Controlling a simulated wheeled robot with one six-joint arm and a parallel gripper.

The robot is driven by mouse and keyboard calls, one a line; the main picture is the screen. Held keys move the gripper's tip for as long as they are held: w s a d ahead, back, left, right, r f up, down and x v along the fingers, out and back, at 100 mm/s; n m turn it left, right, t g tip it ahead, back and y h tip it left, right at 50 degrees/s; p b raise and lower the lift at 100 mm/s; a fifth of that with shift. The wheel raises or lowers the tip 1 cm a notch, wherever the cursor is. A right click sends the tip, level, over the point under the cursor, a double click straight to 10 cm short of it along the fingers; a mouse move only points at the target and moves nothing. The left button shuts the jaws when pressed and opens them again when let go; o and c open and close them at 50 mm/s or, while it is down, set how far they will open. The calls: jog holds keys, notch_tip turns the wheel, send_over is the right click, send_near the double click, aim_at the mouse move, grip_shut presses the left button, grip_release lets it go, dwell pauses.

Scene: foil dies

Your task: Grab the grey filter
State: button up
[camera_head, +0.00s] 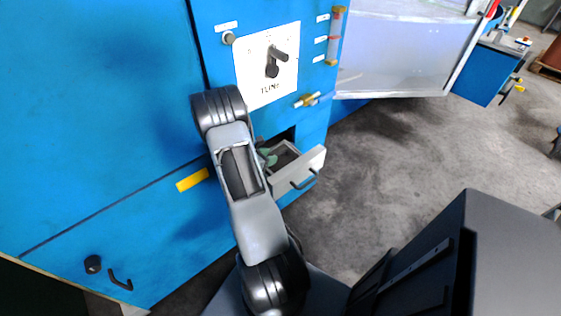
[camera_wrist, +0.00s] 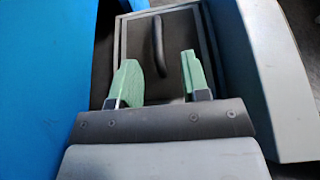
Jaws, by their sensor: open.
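The grey filter (camera_wrist: 185,28) lies in the open drawer, a dark grey panel with a lighter frame and a thin curved handle (camera_wrist: 158,44) standing up from it. In the head view, only a small part of the filter (camera_head: 285,155) shows inside the drawer. My gripper (camera_wrist: 159,62) has green fingers spread apart. It is over the drawer, with the handle between and just beyond the fingertips in the wrist view. I cannot tell the height gap. In the head view, my gripper (camera_head: 267,157) is mostly hidden by my arm.
The drawer (camera_head: 300,172) sticks out of a blue machine (camera_head: 120,110), its pale front and handle facing right. A white panel with a black knob (camera_head: 272,62) and a small valve (camera_head: 307,100) are above it. Grey floor (camera_head: 385,160) is clear to the right.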

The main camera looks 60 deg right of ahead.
aim_at(280, 157)
jog(key=shift+x, duration=2.6)
jog(key=shift+w, duration=0.15)
jog(key=shift+c, duration=0.2)
grip_shut()
